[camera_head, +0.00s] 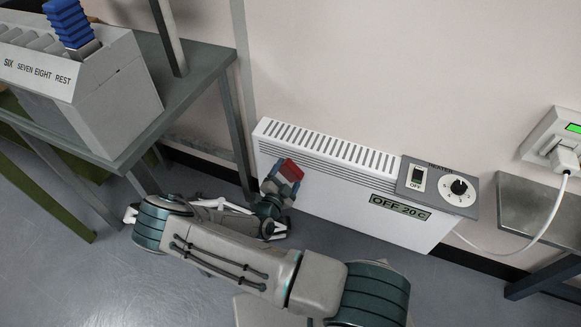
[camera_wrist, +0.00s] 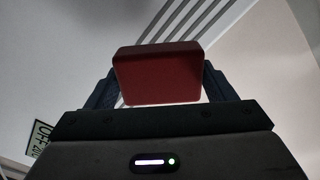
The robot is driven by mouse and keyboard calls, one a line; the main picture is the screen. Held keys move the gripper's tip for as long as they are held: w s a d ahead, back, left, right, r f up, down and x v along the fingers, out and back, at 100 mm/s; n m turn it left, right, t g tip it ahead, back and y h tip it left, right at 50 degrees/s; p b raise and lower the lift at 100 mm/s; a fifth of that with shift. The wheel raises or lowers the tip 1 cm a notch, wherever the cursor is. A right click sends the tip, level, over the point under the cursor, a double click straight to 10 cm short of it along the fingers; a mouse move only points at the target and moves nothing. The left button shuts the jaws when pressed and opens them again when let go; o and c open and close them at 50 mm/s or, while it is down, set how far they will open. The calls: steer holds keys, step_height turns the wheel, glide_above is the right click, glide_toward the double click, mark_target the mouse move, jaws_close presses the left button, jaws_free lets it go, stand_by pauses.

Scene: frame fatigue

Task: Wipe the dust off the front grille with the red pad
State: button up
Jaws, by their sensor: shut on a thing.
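The red pad (camera_head: 291,170) is between the fingers of my gripper (camera_head: 282,183), at the left part of the white heater (camera_head: 330,195). In the wrist view the red pad (camera_wrist: 158,80) fills the space between the two dark fingers of my gripper (camera_wrist: 160,84), which are shut on it. The front grille shows there as dark slots (camera_wrist: 190,28) beyond the pad. In the head view the grille's slots (camera_head: 330,180) run along the front, partly hidden by my gripper. I cannot tell whether the pad touches the grille. No dust can be made out.
A control panel (camera_head: 437,187) with a switch and dial sits at the heater's right end, above an "OFF 20 C" label (camera_head: 399,207). A grey table (camera_head: 185,85) with a labelled box (camera_head: 90,85) stands left. A cord (camera_head: 545,225) runs to a wall plug at right.

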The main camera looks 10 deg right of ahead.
steer(key=shift+s+a, duration=0.4)
steer(key=shift+s, duration=0.15)
steer(key=shift+s+a, duration=0.1)
steer(key=shift+p+v, duration=0.45)
steer(key=shift+v, duration=0.9)
